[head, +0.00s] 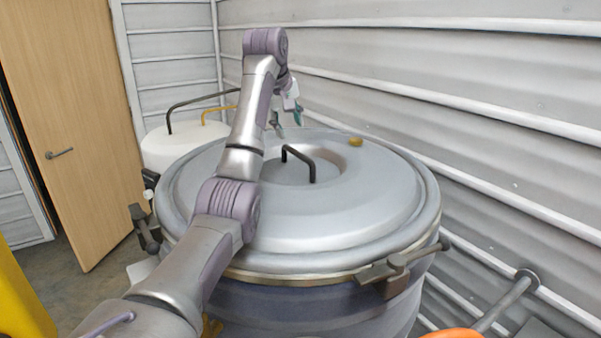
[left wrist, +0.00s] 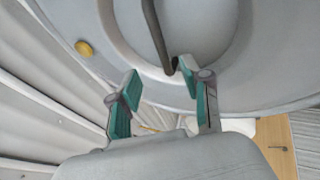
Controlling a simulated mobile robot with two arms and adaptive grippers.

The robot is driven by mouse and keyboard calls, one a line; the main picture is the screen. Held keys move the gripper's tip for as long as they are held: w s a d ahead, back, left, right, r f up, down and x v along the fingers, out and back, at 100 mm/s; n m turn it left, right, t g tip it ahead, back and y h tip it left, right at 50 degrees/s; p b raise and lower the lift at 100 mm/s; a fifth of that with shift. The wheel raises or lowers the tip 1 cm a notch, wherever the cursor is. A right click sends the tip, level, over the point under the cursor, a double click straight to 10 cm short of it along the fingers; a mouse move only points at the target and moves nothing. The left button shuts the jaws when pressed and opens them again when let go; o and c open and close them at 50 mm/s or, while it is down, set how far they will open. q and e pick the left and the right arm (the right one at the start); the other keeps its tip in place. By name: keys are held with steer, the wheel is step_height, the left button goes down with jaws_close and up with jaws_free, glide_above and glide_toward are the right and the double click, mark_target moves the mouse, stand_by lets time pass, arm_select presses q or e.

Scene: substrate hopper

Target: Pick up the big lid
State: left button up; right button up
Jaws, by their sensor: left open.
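The big lid (head: 345,215) is a round grey metal cover lying on the large hopper drum (head: 320,305). A dark bar handle (head: 300,158) stands in its recessed centre. My left gripper (head: 287,116) is beyond the handle in the head view, its arm reaching across the lid's left part. In the left wrist view, my left gripper (left wrist: 160,92) is open and empty, with teal pads apart. The handle (left wrist: 156,35) shows just beyond the fingertips, close to the right-hand finger; I cannot tell if they touch. My right gripper is not seen.
Clamps (head: 385,270) sit around the drum's rim. A yellow knob (head: 356,142) is on the lid's far side. A white container (head: 172,150) stands behind left. A corrugated wall (head: 510,130) is close on the right. A wooden door (head: 75,120) is at left.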

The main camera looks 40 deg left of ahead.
mark_target(297, 152)
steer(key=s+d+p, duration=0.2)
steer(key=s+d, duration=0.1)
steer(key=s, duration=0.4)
arm_select(q)
steer(key=x, duration=0.6)
steer(key=shift+f, duration=0.4)
steer(key=shift+w+a+f+p, duration=0.1)
steer(key=shift+w+f+p, duration=0.5)
steer(key=shift+p, duration=0.65)
steer(key=shift+p+x, duration=0.65)
steer(key=shift+x, duration=1.2)
steer(key=shift+s+r, duration=0.1)
steer(key=shift+s, duration=0.1)
jaws_close()
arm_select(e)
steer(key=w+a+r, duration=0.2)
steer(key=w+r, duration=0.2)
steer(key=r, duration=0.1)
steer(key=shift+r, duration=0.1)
